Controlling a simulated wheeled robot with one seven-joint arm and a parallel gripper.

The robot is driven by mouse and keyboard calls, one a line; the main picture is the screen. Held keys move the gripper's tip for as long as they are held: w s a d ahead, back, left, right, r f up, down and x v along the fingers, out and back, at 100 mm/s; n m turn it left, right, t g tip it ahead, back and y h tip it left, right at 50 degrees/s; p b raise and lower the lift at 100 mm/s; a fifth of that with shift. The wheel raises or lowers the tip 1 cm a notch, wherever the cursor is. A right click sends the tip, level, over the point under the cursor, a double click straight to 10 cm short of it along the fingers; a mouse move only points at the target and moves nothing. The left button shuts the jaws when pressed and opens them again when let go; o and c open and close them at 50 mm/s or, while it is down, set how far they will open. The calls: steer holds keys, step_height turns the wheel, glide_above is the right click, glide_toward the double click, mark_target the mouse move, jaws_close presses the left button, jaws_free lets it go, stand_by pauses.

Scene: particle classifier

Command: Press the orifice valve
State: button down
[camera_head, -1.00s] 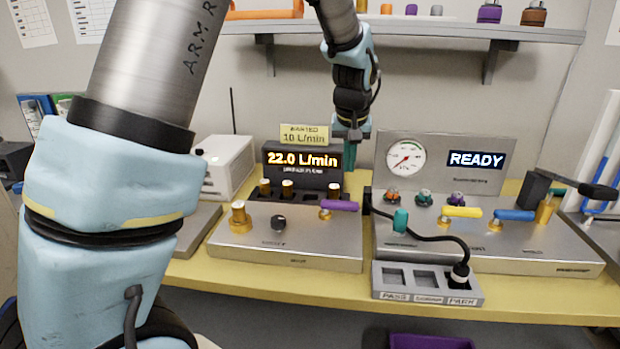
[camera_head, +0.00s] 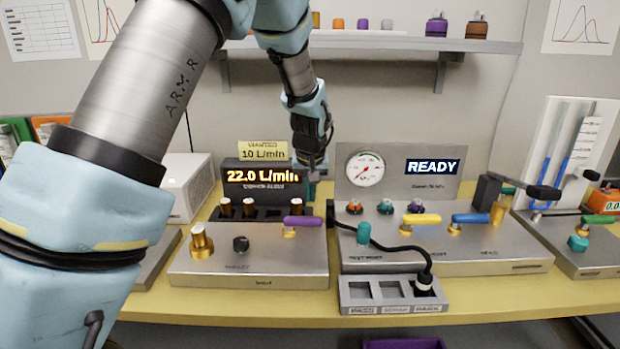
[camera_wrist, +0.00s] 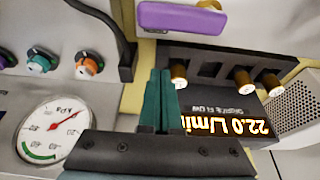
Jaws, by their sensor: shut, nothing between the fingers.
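A low metal box (camera_head: 255,268) carries a brass fitting (camera_head: 202,243), a black knob (camera_head: 241,243) and a purple lever (camera_head: 300,221). No readable label tells me which part is the orifice valve. Behind the box, a dark rack holds several brass-capped pieces (camera_head: 250,207), also in the wrist view (camera_wrist: 243,81). My gripper (camera_head: 314,174) is above and behind the purple lever, between the flow display and the gauge. In the wrist view, my gripper's teal fingers (camera_wrist: 160,74) are shut and empty, apart from the purple lever (camera_wrist: 185,17).
The flow display (camera_head: 262,176) reads 22.0 L/min under a "10 L/min" note (camera_head: 262,151). To the right stands a console with a gauge (camera_head: 365,168), READY screen (camera_head: 433,166), yellow lever (camera_head: 421,219) and blue lever (camera_head: 481,217). A black cable (camera_head: 400,247) runs to a slotted tray (camera_head: 348,296).

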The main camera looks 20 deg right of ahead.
mark_target(303, 224)
steer(key=shift+s+a+f+p, duration=0.25)
steer(key=shift+s+f+p, duration=0.25)
steer(key=shift+f, duration=0.1)
steer(key=shift+s+a+f+p, duration=0.2)
steer(key=shift+s+f+p, duration=0.25)
steer(key=shift+s+f, duration=0.1)
steer(key=shift+s+a+f, duration=0.2)
steer(key=shift+s+a, duration=0.05)
steer(key=shift+s, duration=0.15)
